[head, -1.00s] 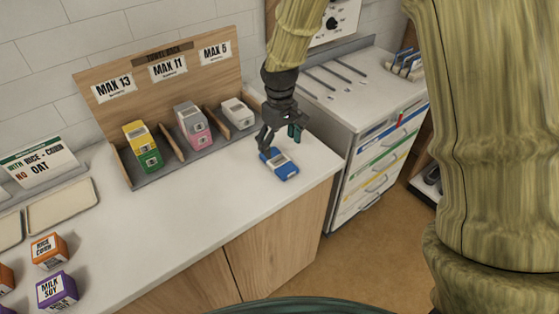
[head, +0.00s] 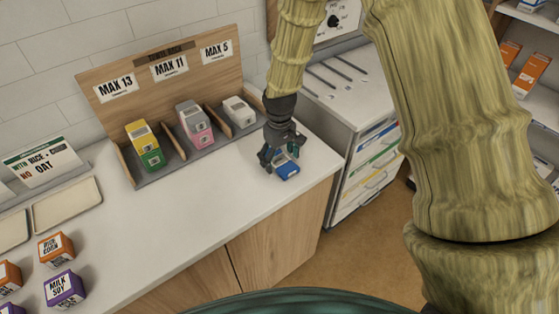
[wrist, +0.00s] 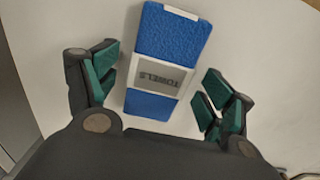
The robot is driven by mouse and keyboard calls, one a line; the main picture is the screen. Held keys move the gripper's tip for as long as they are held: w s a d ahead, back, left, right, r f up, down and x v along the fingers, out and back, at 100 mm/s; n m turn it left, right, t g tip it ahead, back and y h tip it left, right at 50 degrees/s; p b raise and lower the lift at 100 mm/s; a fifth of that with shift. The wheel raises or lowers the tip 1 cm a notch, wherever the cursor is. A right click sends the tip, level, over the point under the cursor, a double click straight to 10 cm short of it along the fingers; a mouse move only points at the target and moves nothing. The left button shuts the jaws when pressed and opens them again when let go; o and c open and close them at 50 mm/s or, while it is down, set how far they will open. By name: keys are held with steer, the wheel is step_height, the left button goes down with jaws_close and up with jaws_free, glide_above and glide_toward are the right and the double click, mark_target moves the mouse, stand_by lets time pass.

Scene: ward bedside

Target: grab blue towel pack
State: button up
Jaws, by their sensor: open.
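The blue towel pack (head: 287,171) lies flat on the white counter near its right front edge. In the wrist view the towel pack (wrist: 166,50) is blue with a grey label reading "TOWELS" and lies between my two fingers. My gripper (head: 280,160) is above the pack and partly hides it in the head view. In the wrist view my gripper (wrist: 158,90) is open, with a finger on each side of the pack and gaps between the fingers and the pack.
A wooden rack (head: 163,80) with three slots stands behind, holding yellow-green (head: 146,146), pink-grey (head: 194,125) and white (head: 239,111) packs. Orange and purple boxes (head: 64,289) and trays (head: 67,204) are at left. A drawer cart (head: 365,165) stands right of the counter. The counter's middle is clear.

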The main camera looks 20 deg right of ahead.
steer(key=shift+w, duration=0.1)
steer(key=c, duration=1.1)
steer(key=shift+r, duration=0.1)
